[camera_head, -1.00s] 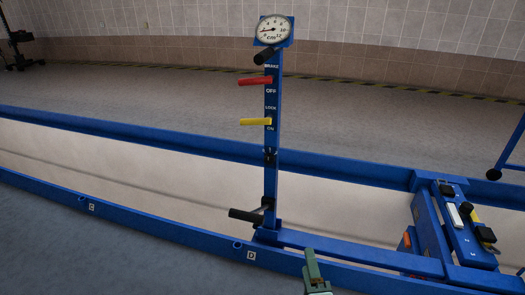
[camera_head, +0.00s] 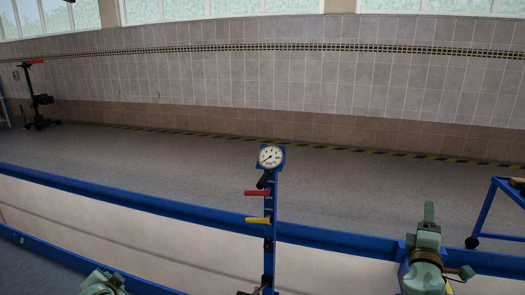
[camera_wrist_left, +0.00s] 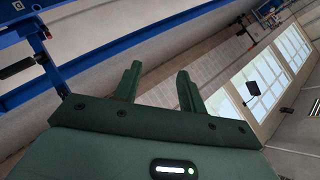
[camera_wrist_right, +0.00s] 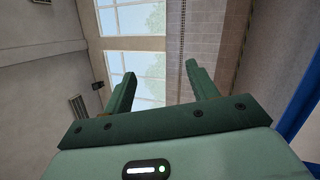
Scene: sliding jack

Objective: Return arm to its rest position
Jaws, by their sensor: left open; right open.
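My right gripper (camera_head: 429,212) is raised at the right of the head view, pointing up in front of the blue rail. In the right wrist view its two green fingers stand apart with nothing between them (camera_wrist_right: 160,75). Part of my left arm shows at the bottom left of the head view. The left wrist view shows the left gripper (camera_wrist_left: 157,72) open and empty. The blue jack post (camera_head: 269,240) stands upright in the middle, clear of both arms, with a round gauge (camera_head: 271,157), a red lever (camera_head: 257,193) and a yellow lever (camera_head: 258,220).
The long blue rail (camera_head: 140,206) crosses the head view behind the post. A blue wheeled cart (camera_head: 482,215) stands at the far right. A dark stand (camera_head: 38,100) is at the far left. The grey floor beyond the rail is mostly clear up to the tiled wall (camera_head: 300,90).

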